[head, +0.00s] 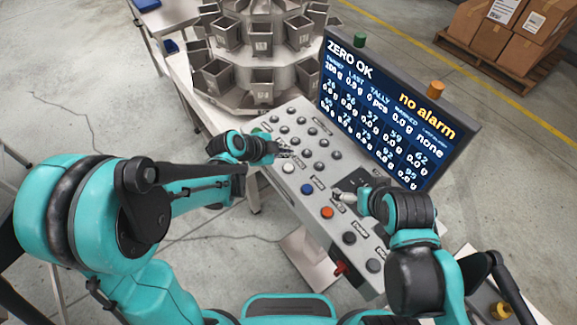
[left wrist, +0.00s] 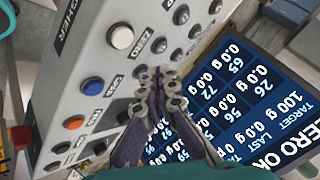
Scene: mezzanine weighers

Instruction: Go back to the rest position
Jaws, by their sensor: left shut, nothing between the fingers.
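My left gripper (head: 283,148) is over the upper left part of the grey button panel (head: 330,180) in the head view. In the left wrist view its two fingers (left wrist: 153,74) are together with nothing between them, in front of the panel's button face. I cannot tell whether the tips touch the panel. My right gripper (head: 345,197) is over the middle right of the panel, beside a dark recess. Its fingers are small and partly hidden by my wrist, so their opening is unclear.
A screen (head: 385,115) reading "ZERO OK" and "no alarm" stands behind the panel. The weigher with steel buckets (head: 262,45) is at the back. Cardboard boxes (head: 490,38) sit on a pallet at the upper right. The floor at left is clear.

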